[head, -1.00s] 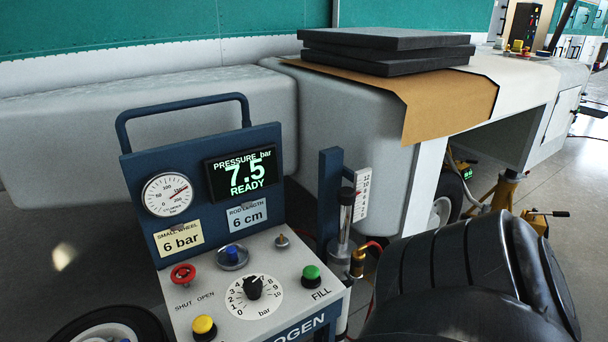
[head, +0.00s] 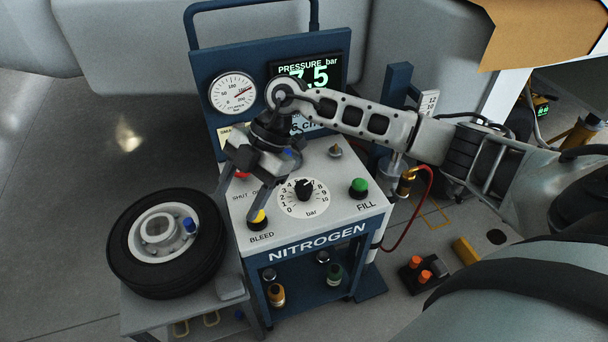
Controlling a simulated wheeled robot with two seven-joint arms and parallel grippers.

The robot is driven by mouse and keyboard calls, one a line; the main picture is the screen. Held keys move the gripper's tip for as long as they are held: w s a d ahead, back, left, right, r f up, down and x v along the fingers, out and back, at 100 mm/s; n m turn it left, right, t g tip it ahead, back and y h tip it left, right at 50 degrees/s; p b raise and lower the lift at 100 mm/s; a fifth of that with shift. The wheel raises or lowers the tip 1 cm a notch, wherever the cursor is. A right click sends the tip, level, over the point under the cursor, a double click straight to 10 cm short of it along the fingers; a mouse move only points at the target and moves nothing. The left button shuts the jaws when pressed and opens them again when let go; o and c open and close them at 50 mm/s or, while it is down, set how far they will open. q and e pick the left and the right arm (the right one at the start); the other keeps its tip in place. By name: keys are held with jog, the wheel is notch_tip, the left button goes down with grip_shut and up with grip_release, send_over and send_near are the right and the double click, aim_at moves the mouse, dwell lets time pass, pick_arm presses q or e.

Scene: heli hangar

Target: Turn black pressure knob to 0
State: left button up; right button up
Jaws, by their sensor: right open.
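The black pressure knob (head: 304,190) sits in the middle of a white dial numbered 0 to 10 on the nitrogen cart's top panel (head: 345,205). Its pointer appears to face roughly the upper part of the scale, not the 0 at lower left; the exact number is hard to read. My right gripper (head: 243,203) is open and empty, pointing down over the left side of the panel. It is left of the knob and apart from it, with one finger close to the yellow BLEED button (head: 258,218) in the picture. My left gripper is out of view.
The green FILL button (head: 358,186) is right of the dial. My arm partly covers the pressure display (head: 320,76), the labels and the red SHUT/OPEN knob (head: 241,174). A small wheel (head: 165,240) lies on a stand at left. A red hose (head: 425,205) hangs at right.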

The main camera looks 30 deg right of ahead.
aim_at(304, 185)
jog(key=w+d+r+m+h, duration=0.2)
jog(key=d+m+h, duration=0.15)
jog(key=d, duration=0.45)
jog(key=w+d+r+m+h, duration=0.2)
jog(key=d+r+h, duration=0.15)
jog(key=d, duration=0.45)
jog(key=shift+n+t, duration=0.25)
jog(key=shift+t, duration=0.15)
notch_tip(304, 185, down, 16)
jog(key=shift+w+d+f+p, duration=0.15)
jog(key=shift+f+p, duration=0.1)
jog(key=shift+p, duration=0.5)
jog(key=c, duration=1)
